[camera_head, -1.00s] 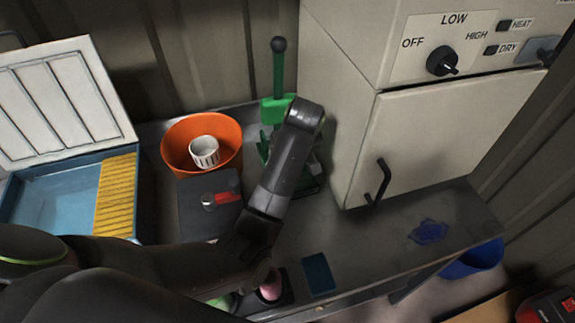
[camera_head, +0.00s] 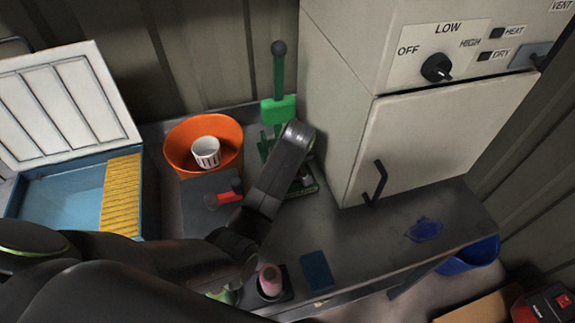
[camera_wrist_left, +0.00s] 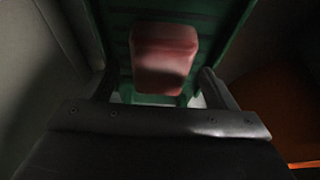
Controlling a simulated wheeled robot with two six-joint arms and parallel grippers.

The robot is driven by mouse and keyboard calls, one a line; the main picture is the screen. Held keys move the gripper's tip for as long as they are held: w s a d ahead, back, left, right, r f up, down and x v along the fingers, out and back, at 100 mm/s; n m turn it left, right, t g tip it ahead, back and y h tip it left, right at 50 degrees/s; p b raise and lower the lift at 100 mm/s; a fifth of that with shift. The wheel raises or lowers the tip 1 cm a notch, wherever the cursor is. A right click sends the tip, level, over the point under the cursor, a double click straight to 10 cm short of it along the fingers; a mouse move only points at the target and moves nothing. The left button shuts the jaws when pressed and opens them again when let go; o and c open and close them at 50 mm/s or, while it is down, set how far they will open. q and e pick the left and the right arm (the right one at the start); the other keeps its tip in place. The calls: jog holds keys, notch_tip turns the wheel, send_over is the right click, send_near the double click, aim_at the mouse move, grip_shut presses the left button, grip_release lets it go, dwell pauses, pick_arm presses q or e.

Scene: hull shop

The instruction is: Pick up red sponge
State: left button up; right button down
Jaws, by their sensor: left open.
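The red sponge (camera_wrist_left: 165,48) shows in the left wrist view as a rounded red block, slightly blurred, against a green surface (camera_wrist_left: 116,22). My left gripper (camera_wrist_left: 158,82) is open, with one dark finger on each side of the view and the sponge ahead, roughly between them. I cannot tell whether a finger touches it. In the head view my left arm reaches to the green press with a tall lever (camera_head: 279,108), and its wrist hides the sponge and most of the gripper. My right gripper is not in view.
An orange bowl (camera_head: 222,160) with a white cup (camera_head: 206,152) stands left of the press. A blue cooler (camera_head: 65,205) with its lid up is farther left. A beige cabinet (camera_head: 420,150) stands close on the right. A blue pad (camera_head: 317,271) and blue cloth (camera_head: 424,230) lie on the bench.

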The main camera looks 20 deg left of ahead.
pick_arm(q)
jog(key=shift+f, duration=0.25)
dwell(0.5)
jog(key=c, duration=1.1)
jog(key=shift+o, duration=0.2)
jog(key=shift+r, duration=0.1)
jog(key=shift+r, duration=0.25)
notch_tip(320, 180, up, 10)
jog(key=b, duration=0.2)
jog(key=o, duration=0.4)
jog(key=shift+f, duration=0.1)
jog(key=c, duration=0.3)
